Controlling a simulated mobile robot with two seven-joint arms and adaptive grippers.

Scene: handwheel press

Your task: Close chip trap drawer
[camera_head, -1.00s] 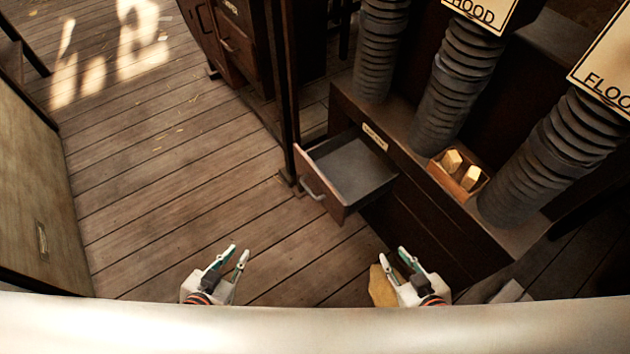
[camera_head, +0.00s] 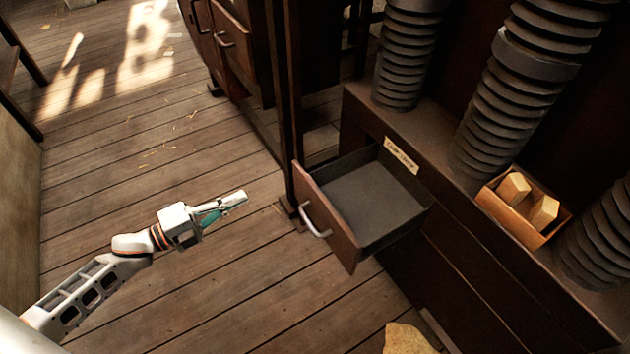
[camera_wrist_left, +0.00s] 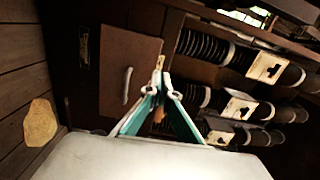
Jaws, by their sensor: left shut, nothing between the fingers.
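The chip trap drawer (camera_head: 329,218) is pulled out of the dark wooden cabinet, with an empty grey tray inside and a metal handle (camera_head: 315,219) on its brown front. A small label (camera_head: 402,155) sits on the cabinet above it. In the left wrist view the drawer front (camera_wrist_left: 128,72) and its handle (camera_wrist_left: 127,86) show left of the fingers. My left gripper (camera_head: 243,197) is shut and empty, left of the drawer front and apart from it, pointing toward it. My right gripper is not in view.
A dark post (camera_head: 291,120) stands close beside the drawer's far side. A small box with wooden blocks (camera_head: 522,208) sits on the cabinet ledge near ribbed hoses (camera_head: 522,85). A tan piece (camera_head: 407,340) lies low in front of the cabinet. The plank floor at left is clear.

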